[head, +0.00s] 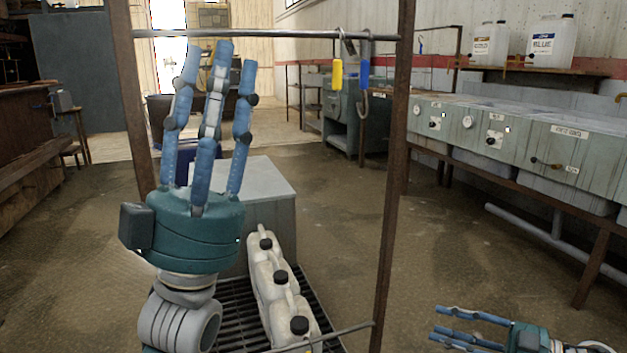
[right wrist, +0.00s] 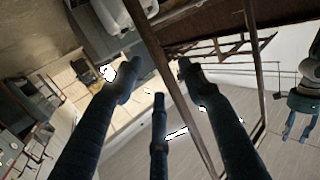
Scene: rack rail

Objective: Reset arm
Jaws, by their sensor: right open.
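My left gripper (head: 221,60), teal with three blue fingers, points upward in front of the rack's left part. Its fingers are extended and apart, with nothing held, and the tips are just below the rack rail (head: 280,34). My right gripper (head: 438,325) is low at the right in the head view, pointing left, open and empty. Its three dark fingers spread apart in the right wrist view (right wrist: 155,85). A yellow-handled hook (head: 337,75) and a blue-handled hook (head: 364,75) hang at the rail's right end.
Rusty rack posts stand left (head: 132,110) and right (head: 392,180). Several pale jugs (head: 272,285) stand on a black grate (head: 232,310) low in the rack, before a grey box (head: 255,178). A counter (head: 480,135) runs along the right wall. The floor between is clear.

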